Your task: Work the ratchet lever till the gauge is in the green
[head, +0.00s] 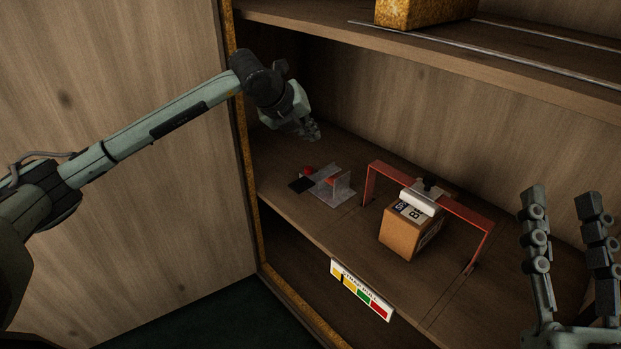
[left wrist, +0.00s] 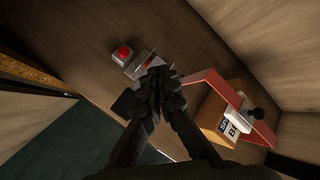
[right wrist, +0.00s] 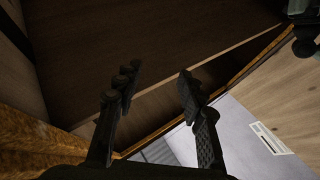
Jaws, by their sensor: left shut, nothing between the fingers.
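The ratchet unit (head: 340,190) is a grey metal bracket on the shelf with a dark flat pad (head: 300,184), seemingly its lever end, on its left. It also shows in the left wrist view (left wrist: 136,66), partly hidden by my fingers. My left gripper (head: 313,133) is shut and empty, above and behind the unit. It shows as closed fingers in the left wrist view (left wrist: 157,80). The gauge (head: 378,306) on the shelf's front edge has yellow, green and red bands; a thin dark mark seems to lie in the yellow. My right gripper (head: 566,222) is open and empty.
A red strap frame (head: 459,219) arches over a cardboard box (head: 401,236), with a pale block and black knob on top. A red button (left wrist: 122,52) sits beside the unit. An upper shelf (head: 480,60) overhangs the back. A wooden side panel stands left.

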